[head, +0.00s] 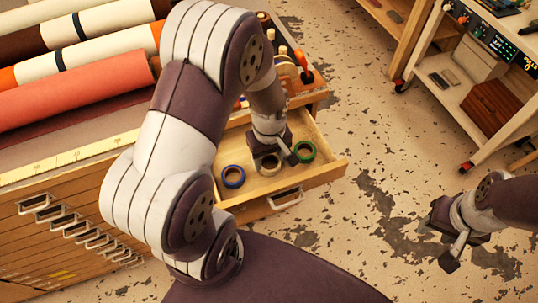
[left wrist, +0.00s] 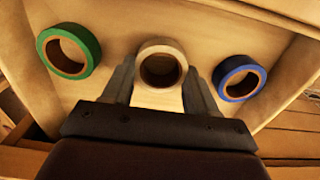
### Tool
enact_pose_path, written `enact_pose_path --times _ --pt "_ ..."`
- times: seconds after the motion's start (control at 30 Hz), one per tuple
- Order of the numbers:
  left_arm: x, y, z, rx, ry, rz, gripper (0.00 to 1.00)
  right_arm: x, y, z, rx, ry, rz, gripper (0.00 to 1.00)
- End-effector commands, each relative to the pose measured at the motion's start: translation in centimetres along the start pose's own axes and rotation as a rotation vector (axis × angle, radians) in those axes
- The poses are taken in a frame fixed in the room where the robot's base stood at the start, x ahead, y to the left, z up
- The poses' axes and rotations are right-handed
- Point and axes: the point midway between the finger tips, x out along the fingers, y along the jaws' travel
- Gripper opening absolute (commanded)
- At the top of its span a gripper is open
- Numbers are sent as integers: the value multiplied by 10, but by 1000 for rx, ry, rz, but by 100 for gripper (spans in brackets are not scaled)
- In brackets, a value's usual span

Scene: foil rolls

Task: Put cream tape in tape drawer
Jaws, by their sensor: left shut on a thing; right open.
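The cream tape (left wrist: 147,50) is a pale ring in the open wooden drawer, between the fingers of my left gripper (left wrist: 160,80). My left gripper is shut on it, one finger on each side. In the head view the cream tape (head: 269,165) shows below the left gripper (head: 274,150), partly hidden by it. The drawer (head: 325,173) is pulled out and also holds a green tape (head: 304,151) and a blue tape (head: 233,177), one on each side of the cream tape. My right gripper (head: 446,240) is open and empty, over the floor at the right.
The drawer front has a metal handle (head: 286,198). Fabric rolls (head: 75,90) lie on the cabinet top at the left. Bottles and tools stand behind the drawer. A wheeled shelf (head: 462,110) stands at the upper right. The floor between is clear.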

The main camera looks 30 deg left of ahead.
Motion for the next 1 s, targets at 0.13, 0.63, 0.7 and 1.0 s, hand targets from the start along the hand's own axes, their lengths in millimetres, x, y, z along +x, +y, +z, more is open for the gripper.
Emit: enact_pose_path --times 0.13,0.63,0.7,1.0 --pt "1 0 0 0 0 0 83 1 0 0 0 0 0 43" --pt "-48 1 -1 0 4 4 83 -9 0 -1 0 0 0 43" --pt "-68 1 -1 0 4 4 83 -11 0 -1 0 0 0 43" --pt "-119 0 1 15 2 2 83 -15 0 -2 0 0 0 43"
